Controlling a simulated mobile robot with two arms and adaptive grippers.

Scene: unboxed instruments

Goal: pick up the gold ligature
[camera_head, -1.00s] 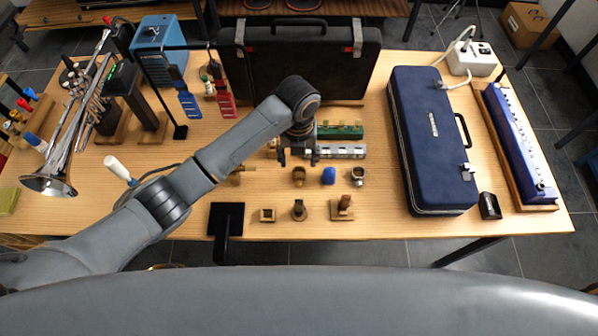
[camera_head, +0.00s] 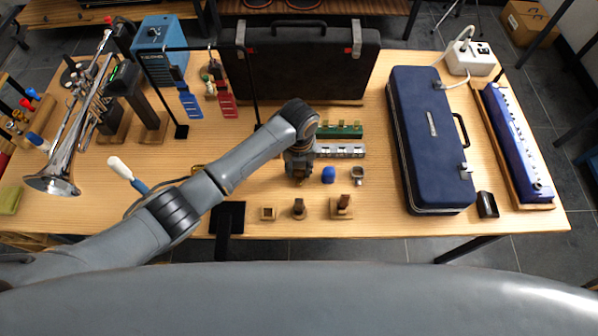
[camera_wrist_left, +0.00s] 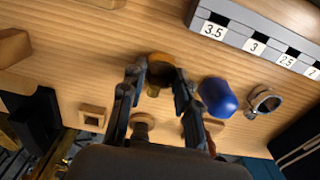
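The gold ligature (camera_wrist_left: 160,68) is a small brass-coloured ring on the wooden table. In the wrist view it lies between the tips of my left gripper (camera_wrist_left: 157,80), whose fingers are apart on either side of it. I cannot tell whether either finger touches it. In the head view my left gripper (camera_head: 299,176) is down over that spot and hides most of the ligature. My right gripper is not in view.
A blue cap (camera_head: 328,174) and a silver ligature (camera_head: 357,175) stand just right of the gripper. Small wooden stands (camera_head: 342,207) sit in front. A numbered grey block (camera_head: 341,150) lies behind. A navy case (camera_head: 432,140) is farther right.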

